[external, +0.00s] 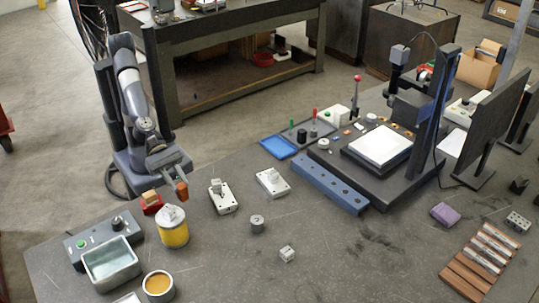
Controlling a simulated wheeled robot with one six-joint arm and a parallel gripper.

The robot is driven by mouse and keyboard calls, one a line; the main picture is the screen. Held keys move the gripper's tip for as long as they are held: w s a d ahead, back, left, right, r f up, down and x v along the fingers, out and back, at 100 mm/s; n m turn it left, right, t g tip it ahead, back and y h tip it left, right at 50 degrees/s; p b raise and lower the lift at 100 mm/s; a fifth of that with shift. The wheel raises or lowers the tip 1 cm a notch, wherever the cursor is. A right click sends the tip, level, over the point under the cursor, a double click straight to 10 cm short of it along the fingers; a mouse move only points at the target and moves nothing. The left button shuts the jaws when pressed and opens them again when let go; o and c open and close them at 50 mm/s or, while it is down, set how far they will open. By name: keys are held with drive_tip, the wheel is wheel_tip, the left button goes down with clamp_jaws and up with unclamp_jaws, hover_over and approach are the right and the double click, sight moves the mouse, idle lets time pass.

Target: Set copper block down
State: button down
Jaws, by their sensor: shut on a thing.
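The copper block (181,190) is a small orange-brown block. It is at the end of my gripper (178,177), which is shut on it. The block is held at the table's left side, just right of a small red tray (151,206) with a tan block (150,196) in it. I cannot tell how far the copper block is above the table top. My arm comes down from the upper left to the gripper.
A yellow-banded jar (174,234) stands just below the gripper. Two white fixtures (223,203) (272,184) are to its right. A metal tub (111,264) and an orange-filled cup (158,286) are at the front left. The table's front middle is mostly clear.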

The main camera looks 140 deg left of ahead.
drive_tip(key=w+a+r+n+y+p, duration=0.15)
drive_tip(key=w+a+r+p, duration=0.25)
drive_tip(key=w+a+p, duration=0.75)
drive_tip(key=w+a+n+y+p, duration=0.1)
drive_tip(key=w+a+y, duration=0.1)
drive_tip(key=w+a, duration=0.8)
drive_tip(key=w+a+f+n+g+p, duration=0.1)
drive_tip(key=a+f+n+p, duration=0.2)
drive_tip(key=a, duration=0.9)
drive_tip(key=shift+m+y, duration=0.35)
drive_tip(key=shift+m, duration=0.4)
drive_tip(key=f+b, duration=0.7)
drive_tip(key=f, duration=0.1)
drive_tip(key=shift+w+b, duration=0.2)
drive_tip(key=shift+b, duration=0.2)
drive_tip(key=shift+r, duration=0.15)
